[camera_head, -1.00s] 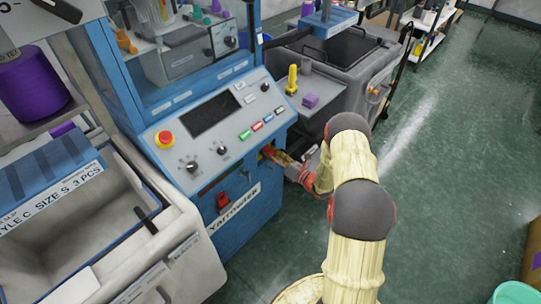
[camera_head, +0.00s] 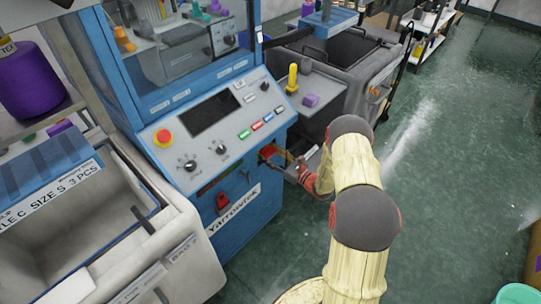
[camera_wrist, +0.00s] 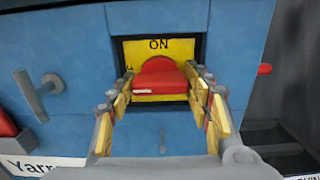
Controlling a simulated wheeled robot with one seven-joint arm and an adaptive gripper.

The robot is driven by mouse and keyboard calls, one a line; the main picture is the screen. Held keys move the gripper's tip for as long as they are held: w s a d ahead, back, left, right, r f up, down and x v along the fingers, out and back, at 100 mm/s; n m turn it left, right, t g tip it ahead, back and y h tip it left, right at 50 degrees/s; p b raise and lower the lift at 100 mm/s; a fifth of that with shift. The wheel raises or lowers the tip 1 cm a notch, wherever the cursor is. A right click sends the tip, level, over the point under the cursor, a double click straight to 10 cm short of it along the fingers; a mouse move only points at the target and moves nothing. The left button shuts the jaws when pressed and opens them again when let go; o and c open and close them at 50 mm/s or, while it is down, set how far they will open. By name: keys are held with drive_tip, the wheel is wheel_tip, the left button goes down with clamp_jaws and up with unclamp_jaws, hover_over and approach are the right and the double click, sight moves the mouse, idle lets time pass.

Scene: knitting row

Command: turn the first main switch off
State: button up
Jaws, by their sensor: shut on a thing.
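The main switch has a red knob (camera_wrist: 160,72) on a yellow plate (camera_wrist: 182,48), set in a recess on the blue machine front. The word ON reads above the knob in the wrist view. My gripper (camera_wrist: 161,84) has one finger at each side of the knob and is shut on it. In the head view my gripper (camera_head: 282,160) reaches the right end of the machine's lower front, and a little red of the switch (camera_head: 267,152) shows there. The rest of the plate's lettering is hidden or too small to read.
The control panel (camera_head: 215,130) with a red emergency button (camera_head: 164,138) lies above. A grey bin unit (camera_head: 335,65) stands close behind. Green floor (camera_head: 440,200) is open at the right.

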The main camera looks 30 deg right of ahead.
drive_tip(key=shift+f, duration=0.1)
idle(0.3)
drive_tip(key=o, duration=0.9)
drive_tip(key=v, duration=1.2)
